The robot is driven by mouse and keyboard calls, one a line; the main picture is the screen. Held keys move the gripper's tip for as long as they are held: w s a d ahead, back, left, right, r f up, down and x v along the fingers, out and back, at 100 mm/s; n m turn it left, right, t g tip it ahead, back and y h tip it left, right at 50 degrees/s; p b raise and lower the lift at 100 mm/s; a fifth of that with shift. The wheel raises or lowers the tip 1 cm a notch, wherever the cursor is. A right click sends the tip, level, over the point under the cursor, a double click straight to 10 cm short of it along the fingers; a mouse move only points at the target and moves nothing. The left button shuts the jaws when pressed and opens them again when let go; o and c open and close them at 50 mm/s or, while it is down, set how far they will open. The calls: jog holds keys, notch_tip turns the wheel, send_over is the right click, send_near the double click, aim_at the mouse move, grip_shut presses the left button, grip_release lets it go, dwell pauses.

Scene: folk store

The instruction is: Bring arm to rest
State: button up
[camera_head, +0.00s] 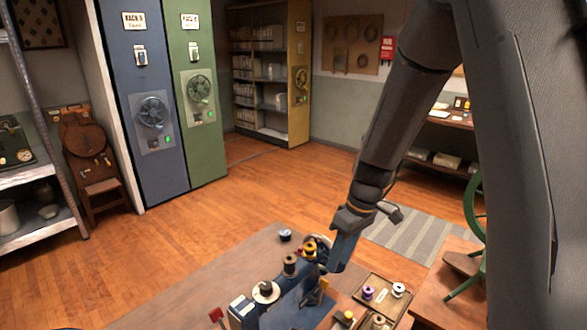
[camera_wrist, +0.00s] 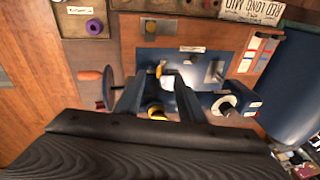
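My arm hangs down from the upper right in the head view, over the work table (camera_head: 215,275). My gripper (camera_head: 322,266) is low, at the right side of the blue sewing machine (camera_head: 295,312). In the wrist view my gripper (camera_wrist: 158,82) has two dark fingers spread apart. The blue machine base (camera_wrist: 165,62) shows beyond and between them. A yellow spool (camera_head: 310,249) stands close to the fingers in the head view. A yellow piece (camera_wrist: 155,111) also shows between the fingers in the wrist view, and nothing looks clamped.
A tray (camera_head: 372,310) with several spools lies right of the machine. A small spool (camera_head: 285,236) sits at the table's far edge.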

jog(key=s+d+r+m+t+h+b, duration=0.1)
jog(key=s+d+m+b, duration=0.3)
jog(key=s+m, duration=0.4)
jog(key=shift+s+r+t+h+b, duration=0.25)
jog(key=shift+s+h+b, duration=0.4)
jog(key=shift+s, duration=1.75)
jog(key=shift+f, duration=0.1)
